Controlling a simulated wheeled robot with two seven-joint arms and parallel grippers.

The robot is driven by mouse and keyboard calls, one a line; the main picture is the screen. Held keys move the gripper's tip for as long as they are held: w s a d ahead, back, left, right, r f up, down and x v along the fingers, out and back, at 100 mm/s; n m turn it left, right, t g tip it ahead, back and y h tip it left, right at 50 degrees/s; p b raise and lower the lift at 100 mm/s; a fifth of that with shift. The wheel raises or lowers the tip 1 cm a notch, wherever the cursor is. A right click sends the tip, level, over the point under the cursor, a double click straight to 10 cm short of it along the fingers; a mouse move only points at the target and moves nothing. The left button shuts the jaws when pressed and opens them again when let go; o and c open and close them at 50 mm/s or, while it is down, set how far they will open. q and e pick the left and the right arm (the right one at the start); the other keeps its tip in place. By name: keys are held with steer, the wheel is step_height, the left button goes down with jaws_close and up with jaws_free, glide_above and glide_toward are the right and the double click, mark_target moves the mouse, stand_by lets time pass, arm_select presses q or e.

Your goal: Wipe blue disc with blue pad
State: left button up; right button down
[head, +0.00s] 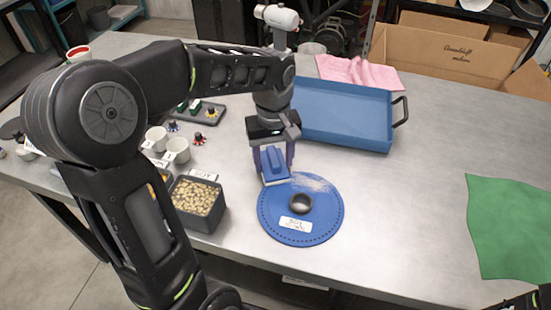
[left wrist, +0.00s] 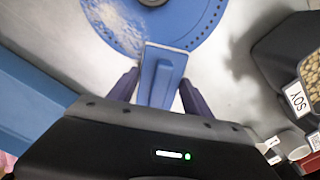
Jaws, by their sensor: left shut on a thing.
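The blue disc (head: 322,228) lies flat on the metal table, with a dark round hub (head: 300,203) in its middle and a white label (head: 295,225) on its front part. A pale dusty patch (head: 312,182) covers its far edge; the patch also shows in the left wrist view (left wrist: 118,25). My left gripper (head: 273,160) is shut on the blue pad (head: 275,165), at the far left edge of the disc. In the left wrist view the pad (left wrist: 163,75) reaches the disc's rim; I cannot tell if it touches.
A grey bin of soybeans (head: 199,198) stands left of the disc. White cups (head: 177,150) stand behind it. A blue tray (head: 345,115) lies behind the disc. A pink cloth (head: 358,73) and green cloth (head: 510,228) lie on the table.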

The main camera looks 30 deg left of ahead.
arm_select(q)
steer(key=shift+s+a+f, duration=0.1)
steer(key=shift+s+a, duration=0.2)
steer(key=shift+a, duration=0.6)
steer(key=shift+s+a+f, duration=0.1)
steer(key=shift+s+a, duration=0.15)
steer(key=shift+a, duration=0.6)
steer(key=shift+r, duration=0.2)
step_height(320, 180, up, 6)
steer(key=p, duration=0.5)
steer(key=shift+f, duration=0.1)
step_height(320, 180, up, 3)
steer(key=shift+p, duration=1.1)
